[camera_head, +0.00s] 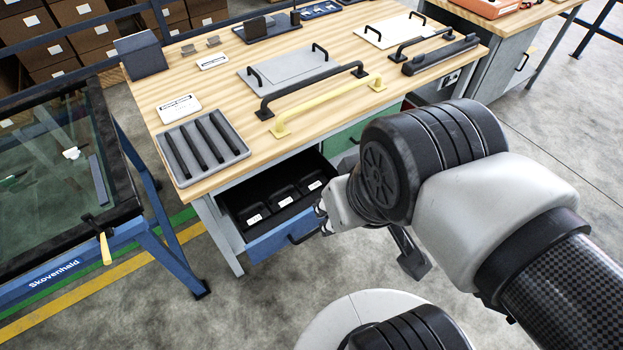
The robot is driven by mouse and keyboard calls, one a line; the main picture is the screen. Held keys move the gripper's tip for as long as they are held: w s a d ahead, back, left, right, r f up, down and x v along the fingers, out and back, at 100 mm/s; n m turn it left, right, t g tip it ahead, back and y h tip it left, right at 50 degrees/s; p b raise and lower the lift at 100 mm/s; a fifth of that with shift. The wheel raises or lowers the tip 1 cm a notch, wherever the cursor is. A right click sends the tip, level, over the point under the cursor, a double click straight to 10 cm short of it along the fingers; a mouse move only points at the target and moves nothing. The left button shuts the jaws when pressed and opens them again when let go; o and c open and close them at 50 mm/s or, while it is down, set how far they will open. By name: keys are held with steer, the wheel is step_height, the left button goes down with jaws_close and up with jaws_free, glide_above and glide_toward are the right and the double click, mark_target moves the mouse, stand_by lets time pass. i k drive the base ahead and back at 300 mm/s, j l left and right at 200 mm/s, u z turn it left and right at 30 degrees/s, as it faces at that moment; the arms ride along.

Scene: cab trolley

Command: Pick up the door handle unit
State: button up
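An open drawer (284,237) with a blue front juts from the left of the workbench. Several dark units with white labels (285,201) lie in its black compartments; their shape is hard to make out, and I cannot tell whether one is the door handle unit. On the bench top lie a long black handle bar (312,88), a yellow handle bar (328,104) and a dark bar-shaped unit (440,54) at the right edge. My gripper (322,217) is beside the drawer's right front corner, by its pull. My wrist hides most of it, so its opening does not show.
The wooden workbench (225,78) also bears a grey tray of black strips (203,146) and plates with small handles (287,68). A glass-topped blue-framed stand (55,180) is at the left. A closed green drawer (345,139) is right of the open one.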

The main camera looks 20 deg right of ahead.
mark_target(310, 183)
steer(key=i+j+z, duration=0.55)
steer(key=z, duration=0.15)
